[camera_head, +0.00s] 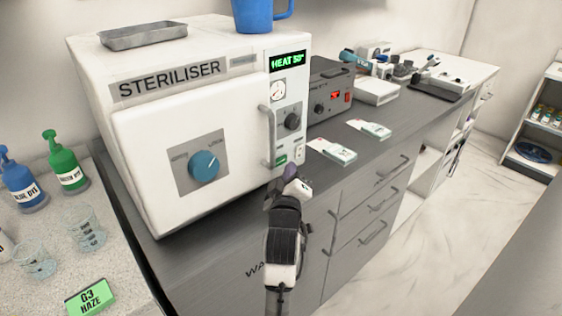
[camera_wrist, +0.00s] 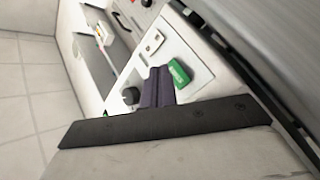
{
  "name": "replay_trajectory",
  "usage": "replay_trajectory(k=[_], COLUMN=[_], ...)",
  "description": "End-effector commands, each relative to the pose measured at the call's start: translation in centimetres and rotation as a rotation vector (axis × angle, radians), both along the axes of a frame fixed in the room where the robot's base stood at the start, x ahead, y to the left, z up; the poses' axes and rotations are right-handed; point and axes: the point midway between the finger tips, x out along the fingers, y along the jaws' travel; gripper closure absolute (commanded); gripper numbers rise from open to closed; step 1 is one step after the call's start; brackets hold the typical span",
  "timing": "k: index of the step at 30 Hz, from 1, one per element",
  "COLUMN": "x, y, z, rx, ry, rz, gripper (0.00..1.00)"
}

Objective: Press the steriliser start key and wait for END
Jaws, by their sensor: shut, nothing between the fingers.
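The white steriliser (camera_head: 140,180) stands on the counter with its door shut. Its green display (camera_head: 287,61) reads HEAT with a number that is hard to read. A green key (camera_head: 281,160) sits low on the right panel, below a gauge and a dark knob (camera_head: 292,121). The key also shows in the wrist view (camera_wrist: 179,73). My gripper (camera_head: 290,173) is just below and right of the key, its purple fingers (camera_wrist: 158,87) together and empty. They are beside the key in the wrist view; I cannot tell whether they touch it.
A metal tray (camera_head: 143,34) and a blue mug (camera_head: 258,14) sit on the steriliser. A door handle (camera_head: 266,136) stands out left of the panel. A dark grey device (camera_head: 329,92) and packets (camera_head: 332,151) are on the counter at right. Dye bottles (camera_head: 66,160) stand at left.

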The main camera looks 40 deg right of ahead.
Motion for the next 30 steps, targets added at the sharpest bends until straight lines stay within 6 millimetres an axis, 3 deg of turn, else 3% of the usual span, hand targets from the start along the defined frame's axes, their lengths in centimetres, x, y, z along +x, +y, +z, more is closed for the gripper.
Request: replay_trajectory(k=[13,30], x=[-4.2,-4.5], y=[-0.4,-0.4], z=[-0.1,0.0], rx=[0.0,0.0], ry=[0.0,0.0], rz=[-0.002,-0.001], gripper=[1.0,1.0])
